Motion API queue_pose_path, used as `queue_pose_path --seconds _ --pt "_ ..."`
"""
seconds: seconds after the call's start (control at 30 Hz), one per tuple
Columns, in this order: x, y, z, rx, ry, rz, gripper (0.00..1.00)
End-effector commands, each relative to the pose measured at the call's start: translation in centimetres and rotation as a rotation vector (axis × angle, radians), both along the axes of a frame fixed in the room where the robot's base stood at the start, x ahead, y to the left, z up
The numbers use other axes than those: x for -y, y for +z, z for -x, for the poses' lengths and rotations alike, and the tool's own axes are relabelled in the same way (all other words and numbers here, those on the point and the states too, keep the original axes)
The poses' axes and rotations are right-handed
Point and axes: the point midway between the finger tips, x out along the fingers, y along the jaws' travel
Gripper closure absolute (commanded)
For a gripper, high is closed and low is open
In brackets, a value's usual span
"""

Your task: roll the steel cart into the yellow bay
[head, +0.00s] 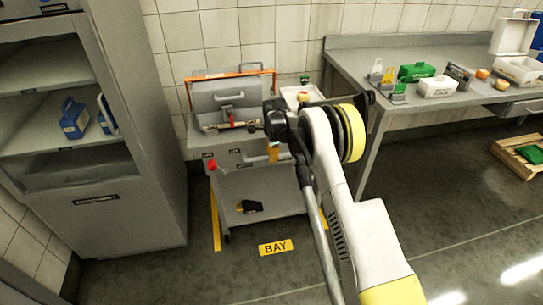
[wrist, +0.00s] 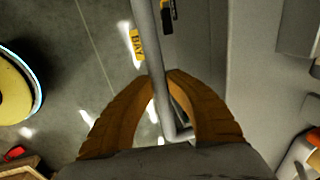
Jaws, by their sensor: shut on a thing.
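The yellow bay is marked by a left floor line (head: 215,222), a right line (head: 323,220) partly hidden by my arm, and a BAY label (head: 275,247) in front. The cart appears between the lines; its right wheels are hidden. My gripper (head: 273,153) is at the cart's front upper edge. In the wrist view my gripper's brown fingers (wrist: 174,74) are shut around the grey cart handle (wrist: 151,50). The BAY label shows there too (wrist: 137,44).
A grey cabinet (head: 110,215) stands left. A workbench (head: 400,52) with several items stands right. A wooden crate (head: 508,153) is far right. Front floor is clear.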

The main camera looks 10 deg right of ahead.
Motion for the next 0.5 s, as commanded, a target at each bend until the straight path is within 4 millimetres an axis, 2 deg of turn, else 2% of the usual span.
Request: queue_pose_path --seconds 0.47,0.5 --pt "0.00 -0.03 -0.20 0.007 0.000 0.000 1.00" --pt "0.00 -0.03 -0.22 0.008 0.000 0.000 0.74"
